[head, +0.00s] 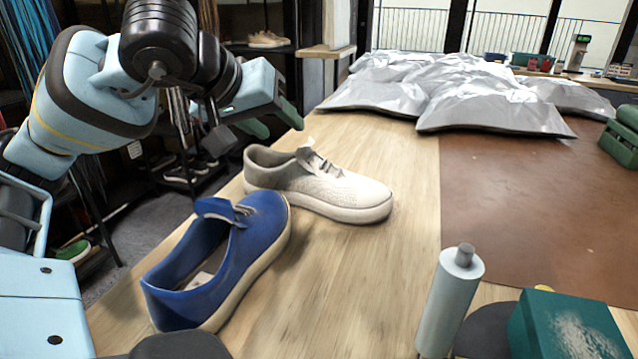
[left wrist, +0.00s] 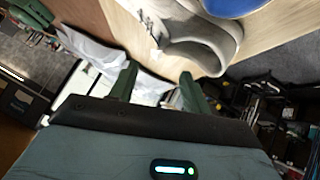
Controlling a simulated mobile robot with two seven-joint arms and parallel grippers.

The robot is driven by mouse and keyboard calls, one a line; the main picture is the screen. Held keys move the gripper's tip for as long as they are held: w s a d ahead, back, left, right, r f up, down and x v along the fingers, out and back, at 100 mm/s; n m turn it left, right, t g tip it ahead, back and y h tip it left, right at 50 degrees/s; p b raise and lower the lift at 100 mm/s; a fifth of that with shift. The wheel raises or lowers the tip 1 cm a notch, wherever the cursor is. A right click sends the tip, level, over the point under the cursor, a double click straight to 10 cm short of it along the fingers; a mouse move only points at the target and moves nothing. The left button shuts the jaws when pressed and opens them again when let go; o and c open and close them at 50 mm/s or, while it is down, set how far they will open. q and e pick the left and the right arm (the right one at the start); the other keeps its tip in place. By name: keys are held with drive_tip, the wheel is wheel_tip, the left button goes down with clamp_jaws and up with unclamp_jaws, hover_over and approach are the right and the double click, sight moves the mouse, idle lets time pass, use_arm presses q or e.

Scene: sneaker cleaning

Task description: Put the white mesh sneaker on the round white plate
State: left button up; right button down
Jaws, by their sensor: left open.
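The white mesh sneaker (head: 335,192) stands upright on the wooden table, toe to the right, behind a blue sneaker (head: 262,232). In the left wrist view the white sneaker (left wrist: 207,42) shows beyond the fingers at the upper middle. My left gripper (head: 274,120) is open and empty, behind and above the white sneaker's heel at the table's left edge. Its two green fingers (left wrist: 158,86) stand apart with nothing between them. No round white plate can be made out in either view. My right gripper is not in view.
Grey-white plastic bags (head: 470,95) lie at the back. A brown mat (head: 540,200) covers the right side. A white bottle (head: 450,300) and a teal box (head: 565,325) stand at the front right. Bare wood lies right of the sneakers.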

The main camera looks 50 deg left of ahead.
sight(301, 146)
use_arm(q)
drive_tip(key=x, duration=0.4)
drive_tip(key=b+x, duration=0.1)
drive_tip(key=x, duration=0.1)
drive_tip(key=shift+d+f, duration=0.3)
drive_tip(key=shift+f, duration=0.15)
drive_tip(key=shift+w+a+f, duration=0.1)
drive_tip(key=shift+w+f, duration=0.2)
drive_tip(key=shift+w, duration=0.15)
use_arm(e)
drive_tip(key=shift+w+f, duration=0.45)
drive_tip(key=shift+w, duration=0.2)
use_arm(q)
drive_tip(key=shift+c, duration=0.5)
clamp_jaws()
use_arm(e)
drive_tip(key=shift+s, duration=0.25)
use_arm(q)
drive_tip(key=shift+r, duration=0.1)
